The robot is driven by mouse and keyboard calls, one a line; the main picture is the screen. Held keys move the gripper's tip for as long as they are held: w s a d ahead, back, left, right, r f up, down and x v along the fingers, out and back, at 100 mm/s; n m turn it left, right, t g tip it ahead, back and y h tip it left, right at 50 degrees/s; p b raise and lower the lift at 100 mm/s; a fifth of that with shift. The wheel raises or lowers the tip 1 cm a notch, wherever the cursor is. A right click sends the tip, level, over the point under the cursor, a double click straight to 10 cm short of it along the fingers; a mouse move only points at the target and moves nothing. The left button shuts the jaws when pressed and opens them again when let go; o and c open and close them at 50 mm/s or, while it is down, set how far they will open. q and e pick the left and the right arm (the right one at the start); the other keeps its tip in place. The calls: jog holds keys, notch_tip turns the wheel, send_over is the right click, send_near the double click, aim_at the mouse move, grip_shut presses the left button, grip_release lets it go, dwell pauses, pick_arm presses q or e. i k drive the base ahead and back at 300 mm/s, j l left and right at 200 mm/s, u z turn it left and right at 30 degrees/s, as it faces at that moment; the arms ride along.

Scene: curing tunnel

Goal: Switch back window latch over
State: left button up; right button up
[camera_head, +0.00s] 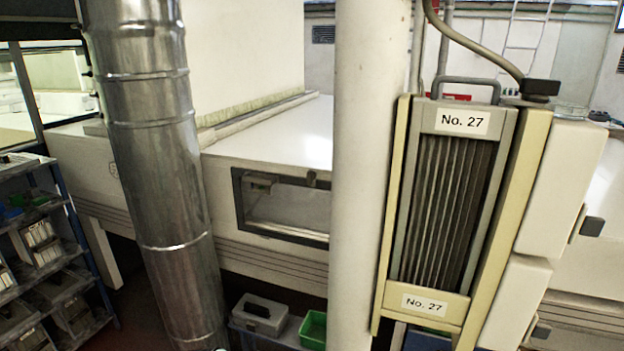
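A dark-framed window (287,229) is set in the side of the long white machine housing, between the metal duct and the white column. A small dark knob-like piece (311,178) sits at the window's top edge, and a small grey fitting (262,183) is near its upper left corner. I cannot tell for sure which of these is the latch, nor its position. The window's right end is hidden behind the white column. Neither of my grippers is in view.
A shiny metal duct (160,170) and a white column (368,130) stand in front of the housing. At right is a ribbed unit (446,205) labelled No. 27. A shelf rack (75,245) stands at left. A grey case (260,313) and green bin (313,328) lie below.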

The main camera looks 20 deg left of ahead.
aim_at(311, 174)
jog(key=k+j+z, duration=0.1)
jog(key=j+z, duration=0.15)
jog(key=j, duration=0.25)
jog(key=k+j+z, duration=0.1)
jog(key=j+z, duration=0.15)
jog(key=j, duration=0.25)
jog(key=j+z, duration=0.25)
jog(key=j, duration=0.25)
jog(key=j+z, duration=0.3)
jog(key=j, duration=0.25)
